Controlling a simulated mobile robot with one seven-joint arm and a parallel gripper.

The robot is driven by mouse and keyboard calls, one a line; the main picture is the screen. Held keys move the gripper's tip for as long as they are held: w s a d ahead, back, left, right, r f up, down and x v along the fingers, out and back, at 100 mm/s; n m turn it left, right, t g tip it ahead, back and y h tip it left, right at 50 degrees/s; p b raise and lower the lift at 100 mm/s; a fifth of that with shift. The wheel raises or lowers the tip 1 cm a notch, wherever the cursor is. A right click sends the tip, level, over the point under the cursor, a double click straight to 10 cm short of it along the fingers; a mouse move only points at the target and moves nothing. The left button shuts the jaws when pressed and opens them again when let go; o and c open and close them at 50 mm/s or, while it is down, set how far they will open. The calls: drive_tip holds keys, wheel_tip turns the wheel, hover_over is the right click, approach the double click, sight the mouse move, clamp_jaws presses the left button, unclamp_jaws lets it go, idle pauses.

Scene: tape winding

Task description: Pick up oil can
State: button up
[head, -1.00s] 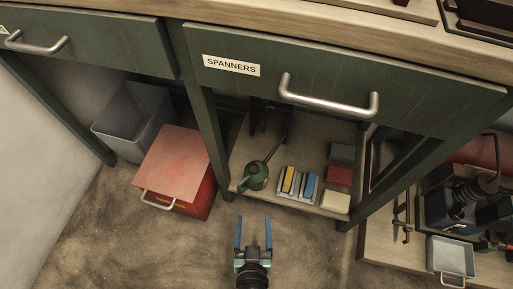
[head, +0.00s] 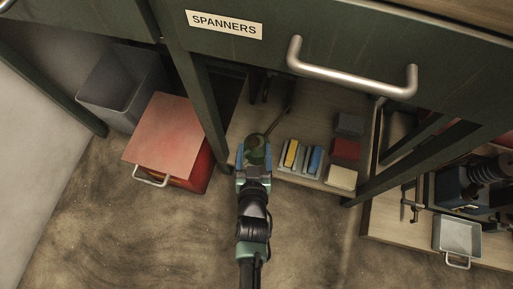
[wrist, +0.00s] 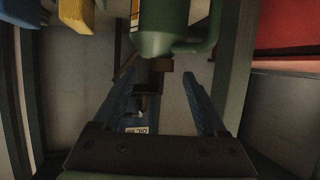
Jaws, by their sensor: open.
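The green oil can (head: 257,143) stands on the lower shelf under the spanner drawer, near the front edge, with its thin spout pointing back and right. My gripper (head: 254,155) is open with its blue fingers on either side of the can in the head view and hides its lower part. In the wrist view the can's green body (wrist: 160,30) and handle lie just beyond the fingertips, in line with the gap between the open fingers (wrist: 158,85). Whether the fingers touch the can cannot be told.
Books (head: 300,158) stand just right of the can, with small boxes (head: 341,177) beyond. A dark green bench leg (head: 205,115) is close on the left. A red box (head: 165,137) and grey bin (head: 115,90) stand further left. The floor in front is clear.

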sight(254, 142)
drive_tip(key=b+x, duration=0.2)
drive_tip(key=x, duration=0.1)
drive_tip(key=shift+w+f, duration=0.2)
drive_tip(key=shift+w, duration=0.1)
drive_tip(key=shift+w+b, duration=0.4)
drive_tip(key=shift+w, duration=0.15)
drive_tip(key=shift+c, duration=0.3)
drive_tip(key=shift+s+f, duration=0.1)
clamp_jaws()
drive_tip(key=shift+s+f, duration=0.1)
drive_tip(key=shift+f, duration=0.05)
